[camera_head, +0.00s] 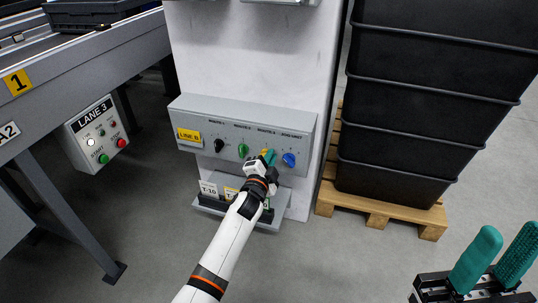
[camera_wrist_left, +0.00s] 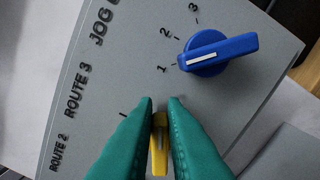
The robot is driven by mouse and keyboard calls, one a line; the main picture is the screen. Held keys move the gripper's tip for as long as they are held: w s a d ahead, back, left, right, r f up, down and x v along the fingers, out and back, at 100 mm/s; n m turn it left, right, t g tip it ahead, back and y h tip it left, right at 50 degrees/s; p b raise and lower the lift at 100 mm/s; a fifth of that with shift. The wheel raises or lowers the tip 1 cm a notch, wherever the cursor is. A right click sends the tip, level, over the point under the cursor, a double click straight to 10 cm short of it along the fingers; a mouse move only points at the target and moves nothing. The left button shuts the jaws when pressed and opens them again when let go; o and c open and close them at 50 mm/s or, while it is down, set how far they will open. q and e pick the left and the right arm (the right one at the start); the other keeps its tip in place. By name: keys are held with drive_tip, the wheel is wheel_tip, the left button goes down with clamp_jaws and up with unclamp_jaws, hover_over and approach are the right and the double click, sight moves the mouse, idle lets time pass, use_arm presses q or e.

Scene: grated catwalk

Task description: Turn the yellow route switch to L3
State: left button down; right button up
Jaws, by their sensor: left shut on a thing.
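The yellow route switch (camera_wrist_left: 159,150) is on the sloped grey control panel, between the green and blue knobs. In the left wrist view its narrow handle with a white line points up the picture. My left gripper (camera_wrist_left: 160,101) is shut on the handle, one teal finger on each side. The fingers hide most position marks around it; one short tick shows to its left and no L3 mark is readable. In the head view the left gripper (camera_head: 267,156) mostly covers the switch. My right gripper (camera_head: 501,250) is open and empty at the lower right.
The panel (camera_head: 300,128) also has a black knob (camera_head: 219,145), a green knob (camera_head: 243,150) and a blue knob (camera_head: 289,159). A card shelf (camera_head: 283,198) is below. Stacked black crates (camera_head: 400,135) stand on a pallet (camera_head: 377,211) at right; a conveyor (camera_head: 90,65) is at left.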

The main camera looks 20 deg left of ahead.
use_arm(q)
drive_tip(key=shift+a+f+m+b, duration=0.15)
drive_tip(key=shift+f+m, duration=0.1)
drive_tip(key=shift+m, duration=0.6)
drive_tip(key=shift+f+m+b, duration=0.1)
drive_tip(key=shift+f+m, duration=0.2)
drive_tip(key=shift+m, duration=0.5)
drive_tip(key=shift+a+f+m+b, duration=0.15)
drive_tip(key=shift+f+m, duration=0.1)
drive_tip(key=shift+m, duration=0.9)
drive_tip(key=c, duration=1.5)
unclamp_jaws()
drive_tip(key=shift+a, duration=0.1)
drive_tip(key=shift+r, duration=0.1)
drive_tip(key=shift+d, duration=0.2)
drive_tip(key=shift+s, duration=0.1)
